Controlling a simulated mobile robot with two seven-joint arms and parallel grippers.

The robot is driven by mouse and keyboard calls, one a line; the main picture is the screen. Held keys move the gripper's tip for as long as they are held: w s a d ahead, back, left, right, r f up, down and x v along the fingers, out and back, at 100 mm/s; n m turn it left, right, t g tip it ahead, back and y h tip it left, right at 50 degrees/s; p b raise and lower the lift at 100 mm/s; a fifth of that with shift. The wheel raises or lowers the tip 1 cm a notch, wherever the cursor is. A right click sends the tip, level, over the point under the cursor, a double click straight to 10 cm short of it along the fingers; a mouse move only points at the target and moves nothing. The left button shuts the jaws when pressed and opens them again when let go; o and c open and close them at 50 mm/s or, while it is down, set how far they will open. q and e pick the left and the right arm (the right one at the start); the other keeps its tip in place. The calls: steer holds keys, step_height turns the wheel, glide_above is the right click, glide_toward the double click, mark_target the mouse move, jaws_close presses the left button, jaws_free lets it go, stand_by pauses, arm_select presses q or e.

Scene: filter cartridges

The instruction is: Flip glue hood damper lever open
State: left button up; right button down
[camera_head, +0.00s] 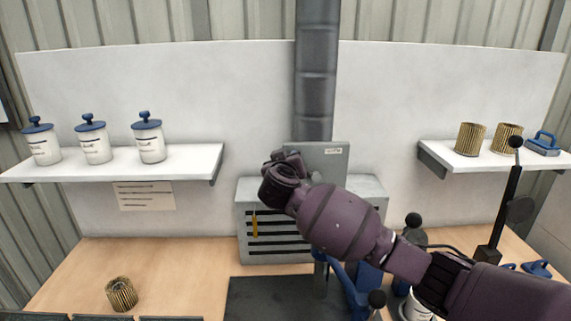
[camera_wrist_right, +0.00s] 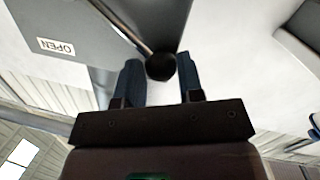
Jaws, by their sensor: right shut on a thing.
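The glue hood (camera_head: 369,188) is a grey slotted box against the back wall, with a grey damper housing (camera_head: 326,158) on top below the round duct. My right gripper (camera_head: 284,160) is at the left side of this housing; my wrist hides its fingers and the lever in the head view. In the right wrist view, the damper lever is a thin rod with a black ball knob (camera_wrist_right: 160,67). My right gripper's two dark blue fingers (camera_wrist_right: 159,78) are shut on the knob, one on each side. An "OPEN" label (camera_wrist_right: 56,47) shows upside down on the housing. My left gripper is not in view.
A left shelf (camera_head: 190,160) holds several white jars with blue lids. A right shelf (camera_head: 450,158) holds pleated filters and a blue tool. A pleated filter (camera_head: 121,293) stands on the wooden bench. A black lever post (camera_head: 506,205) and blue fixture (camera_head: 350,285) stand near my right arm.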

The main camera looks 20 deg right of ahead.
steer(key=shift+f, duration=0.35)
steer(key=c, duration=0.9)
jaws_free()
steer(key=shift+c, duration=0.2)
steer(key=shift+o, duration=1)
steer(key=shift+r, duration=0.2)
steer(key=shift+a, duration=0.1)
